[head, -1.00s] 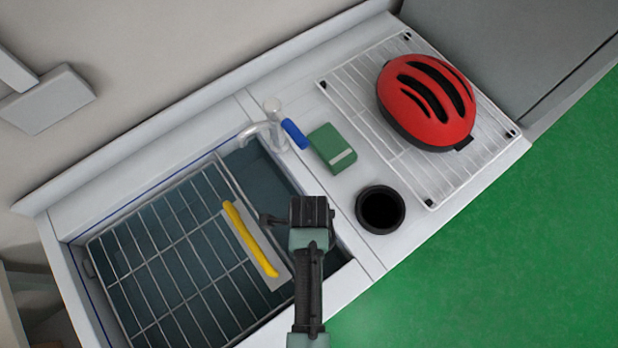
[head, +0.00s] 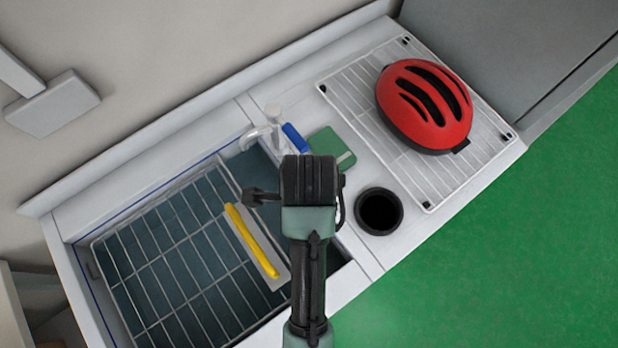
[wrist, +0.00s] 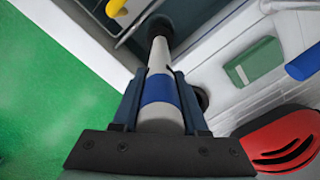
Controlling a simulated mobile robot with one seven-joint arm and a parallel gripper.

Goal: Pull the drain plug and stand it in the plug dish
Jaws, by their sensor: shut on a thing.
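My gripper (wrist: 160,92) is shut on the drain plug (wrist: 157,58), a pale tube with a blue band and a wide dark end. The band lies between the fingers, and the dark end points away from them. In the head view my gripper (head: 309,180) is above the right part of the sink and hides the plug. The plug dish looks to be the round black cup (head: 379,211) on the counter, right of my gripper and apart from it. In the wrist view a dark round shape, perhaps this dish, is partly hidden behind the right finger.
A wire rack (head: 165,262) spans the sink, with a yellow-handled tool (head: 251,242) on it. A red helmet (head: 424,108) sits on a white rack (head: 350,92) at right.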

